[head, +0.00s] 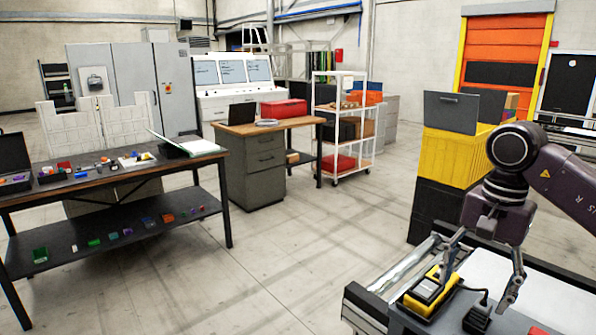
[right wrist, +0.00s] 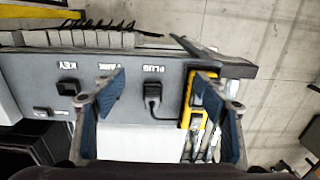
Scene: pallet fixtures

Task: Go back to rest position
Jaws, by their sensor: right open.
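My right gripper (head: 480,287) is open and empty at the lower right of the head view, above the fixture panel (head: 405,318). In the right wrist view, its two blue-padded fingers (right wrist: 160,85) are spread wide, with nothing between them but the panel beyond. A yellow and black device (head: 430,291) lies on the panel close to one finger; in the right wrist view, a finger partly hides it (right wrist: 200,135). A black plug (head: 479,313) sits in the panel; it also shows between the fingers in the right wrist view (right wrist: 153,93). My left gripper is not in view.
A yellow crate (head: 455,150) on black crates stands behind my right arm. A workbench with small coloured parts (head: 110,180) is at left, and a wood-topped desk (head: 262,128) and white trolley (head: 340,130) are farther back. The floor (head: 310,240) between is clear.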

